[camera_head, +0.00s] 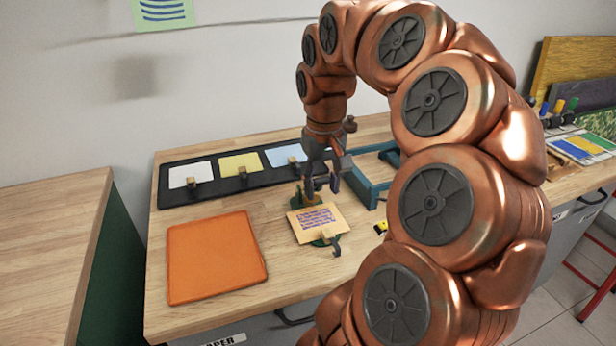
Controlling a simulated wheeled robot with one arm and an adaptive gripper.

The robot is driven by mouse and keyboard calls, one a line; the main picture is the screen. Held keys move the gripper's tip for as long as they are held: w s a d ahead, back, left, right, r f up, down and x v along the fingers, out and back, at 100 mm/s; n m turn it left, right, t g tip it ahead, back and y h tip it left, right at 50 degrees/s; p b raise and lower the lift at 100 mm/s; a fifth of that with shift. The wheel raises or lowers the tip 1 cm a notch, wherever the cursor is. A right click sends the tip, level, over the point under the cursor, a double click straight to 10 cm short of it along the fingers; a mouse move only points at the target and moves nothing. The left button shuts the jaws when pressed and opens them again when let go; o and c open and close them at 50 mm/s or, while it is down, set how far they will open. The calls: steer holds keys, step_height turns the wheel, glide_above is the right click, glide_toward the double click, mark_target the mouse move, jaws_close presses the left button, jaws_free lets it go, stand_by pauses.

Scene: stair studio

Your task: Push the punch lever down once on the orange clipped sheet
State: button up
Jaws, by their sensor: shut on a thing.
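The orange clipped sheet (318,219), pale orange with purple writing, lies near the middle of the table. A dark green piece, seemingly the punch (300,201), shows at the sheet's back edge. My gripper (321,190) points down right above this back edge, with its fingers at the punch. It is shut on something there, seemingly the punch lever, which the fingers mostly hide. I cannot tell how far down the lever is.
A flat orange tray (216,256) lies at the left. A black rack (172,197) behind holds white, yellow and blue clipped sheets. A blue frame (366,188) stands close right of my gripper. My arm hides the table's right part.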

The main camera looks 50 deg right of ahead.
mark_target(327, 231)
steer(key=shift+s+a+f+b, duration=0.3)
steer(key=shift+s+f+b, duration=0.25)
steer(key=shift+f+b, duration=0.3)
steer(key=shift+s+a+f+b, duration=0.3)
steer(key=shift+s+f+b, duration=0.2)
steer(key=shift+f+b, duration=0.4)
steer(key=shift+s+a+f+b, duration=0.15)
steer(key=shift+s+f+b, duration=0.1)
steer(key=shift+f+b, duration=0.35)
steer(key=shift+s+a+f+b, duration=0.1)
steer(key=shift+s+f+b, duration=0.1)
steer(key=shift+f+b, duration=0.65)
steer(key=shift+b, duration=0.05)
steer(key=shift+r, duration=0.65)
steer(key=o, duration=1.4)
steer(key=shift+r, duration=0.1)
